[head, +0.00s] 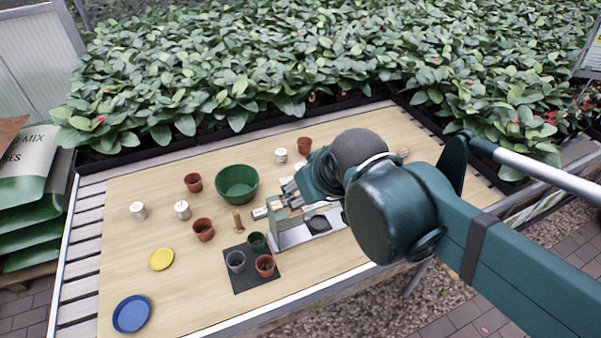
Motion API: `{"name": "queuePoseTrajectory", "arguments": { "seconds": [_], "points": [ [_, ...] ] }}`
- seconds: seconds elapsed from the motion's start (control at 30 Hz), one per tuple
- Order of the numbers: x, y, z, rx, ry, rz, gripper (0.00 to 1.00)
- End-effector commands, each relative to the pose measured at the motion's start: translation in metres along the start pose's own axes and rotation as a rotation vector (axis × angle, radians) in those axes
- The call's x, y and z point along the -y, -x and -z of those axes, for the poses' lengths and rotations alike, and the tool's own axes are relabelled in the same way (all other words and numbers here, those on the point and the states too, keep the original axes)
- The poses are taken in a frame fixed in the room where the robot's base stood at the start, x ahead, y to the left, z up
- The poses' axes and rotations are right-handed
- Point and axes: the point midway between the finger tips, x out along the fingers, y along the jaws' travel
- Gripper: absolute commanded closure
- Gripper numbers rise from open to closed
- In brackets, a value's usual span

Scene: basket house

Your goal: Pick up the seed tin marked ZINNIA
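Small pale tins stand on the wooden bench top: two at the left, one (138,210) and another (182,209), and one at the back (281,156). Their markings are too small to read, so I cannot tell which is ZINNIA. My gripper (285,196) is over the middle of the bench, right of the green bowl and in front of the back tin. Its fingers are small and partly hidden by my wrist, and I cannot see whether it is open or holding anything. A small pale object (260,213) lies just left of and below it.
A green bowl (237,184), terracotta pots (193,182), a wooden peg-like piece (237,220) and a grey stand (290,237) crowd the middle. A dark mat (243,283) holds several pots. A yellow saucer (162,259) and a blue saucer (132,313) lie front left. Leafy plants line the back.

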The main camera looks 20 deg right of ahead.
Motion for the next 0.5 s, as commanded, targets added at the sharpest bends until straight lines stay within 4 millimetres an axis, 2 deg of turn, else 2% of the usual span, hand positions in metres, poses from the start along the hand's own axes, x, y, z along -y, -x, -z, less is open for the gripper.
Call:
{"name": "queuePoseTrajectory", "arguments": {
  "seconds": [0.5],
  "points": [
    [-0.023, -0.040, 0.051, 0.067, 0.423, -0.023, 0.53]
  ]
}}
